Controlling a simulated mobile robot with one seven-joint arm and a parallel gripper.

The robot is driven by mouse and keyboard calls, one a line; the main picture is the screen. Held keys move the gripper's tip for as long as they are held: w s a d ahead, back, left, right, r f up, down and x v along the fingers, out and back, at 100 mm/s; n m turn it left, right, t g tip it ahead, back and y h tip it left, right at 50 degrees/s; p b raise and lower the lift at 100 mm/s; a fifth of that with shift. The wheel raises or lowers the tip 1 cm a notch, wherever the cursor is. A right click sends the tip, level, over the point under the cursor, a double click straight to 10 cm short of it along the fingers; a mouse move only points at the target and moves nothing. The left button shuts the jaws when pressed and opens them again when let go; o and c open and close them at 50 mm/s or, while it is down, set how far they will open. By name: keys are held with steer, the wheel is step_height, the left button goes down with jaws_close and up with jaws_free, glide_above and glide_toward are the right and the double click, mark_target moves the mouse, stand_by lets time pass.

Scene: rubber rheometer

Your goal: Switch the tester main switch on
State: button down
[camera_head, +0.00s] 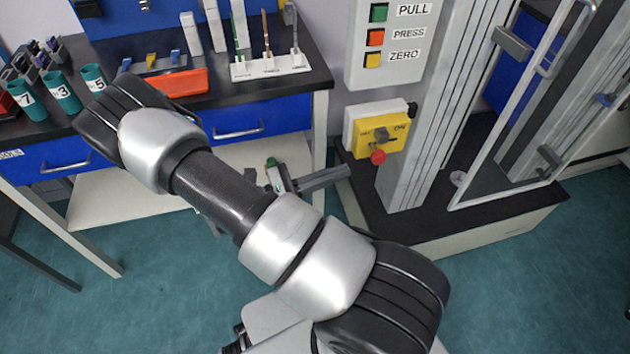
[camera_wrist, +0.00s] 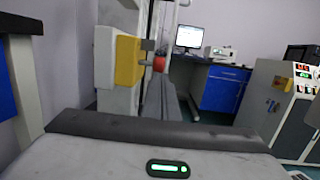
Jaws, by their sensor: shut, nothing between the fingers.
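The main switch is a yellow plate (camera_head: 366,138) on a pale box, with a dark rotary handle (camera_head: 386,137) between small labels; the right one seems to read ON. A red knob (camera_head: 378,157) sits below the handle. In the wrist view the yellow plate (camera_wrist: 128,62) is seen edge-on, with the red knob (camera_wrist: 159,64) sticking out. My gripper (camera_head: 345,172) is shut and empty, its fingers pointing right, a little left of and below the switch box. In the wrist view the fingers (camera_wrist: 160,98) reach forward below the red knob. They look apart from the switch.
Above the switch is a panel with PULL, PRESS and ZERO buttons (camera_head: 376,36). The tester's column and open clear door (camera_head: 530,110) stand right of it, on a dark base (camera_head: 440,215). A bench (camera_head: 322,75) with tools and green cups is at left.

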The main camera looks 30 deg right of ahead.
mark_target(381, 162)
steer(key=shift+b+x, duration=0.3)
steer(key=shift+x, duration=2.4)
steer(key=x, duration=0.2)
steer(key=p+x, duration=0.1)
steer(key=x, duration=0.1)
steer(key=f+x, duration=0.1)
steer(key=x, duration=0.1)
steer(key=shift+s+d, duration=0.3)
steer(key=shift+s, duration=0.05)
steer(key=shift+a, duration=0.1)
steer(key=shift+a+f, duration=0.1)
steer(key=shift+a, duration=0.2)
steer(key=p+v, duration=0.1)
steer(key=v, duration=1.2)
steer(key=shift+w+a, duration=0.2)
steer(key=shift+a, duration=0.05)
